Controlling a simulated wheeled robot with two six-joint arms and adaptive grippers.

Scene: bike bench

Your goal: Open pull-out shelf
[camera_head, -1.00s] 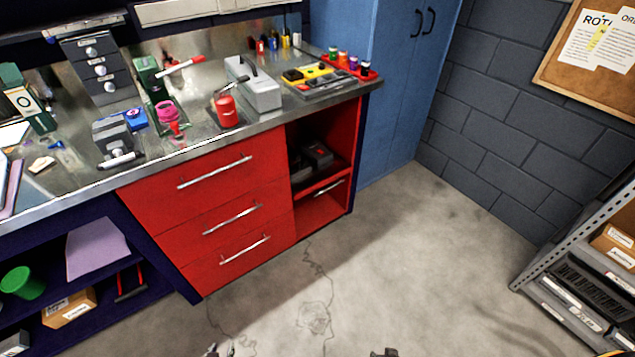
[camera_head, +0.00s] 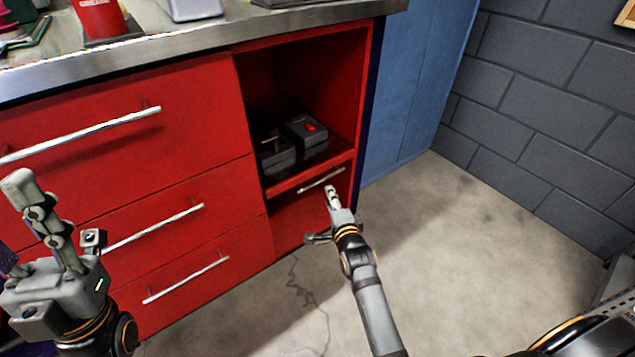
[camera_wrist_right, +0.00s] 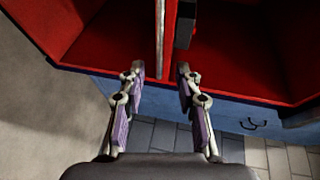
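The pull-out shelf (camera_head: 284,187) is a red board in the open bay of the red cabinet. It sits in the bay, with a silver bar handle (camera_head: 322,180) on the front below it. My left gripper (camera_head: 56,210) is open and empty before the red drawers at left.
Black boxes (camera_head: 305,135) stand on the shelf. Red drawers with long silver handles (camera_head: 150,223) are left of the bay. A blue cabinet (camera_head: 415,85) stands right of it. The concrete floor (camera_head: 450,260) in front is clear.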

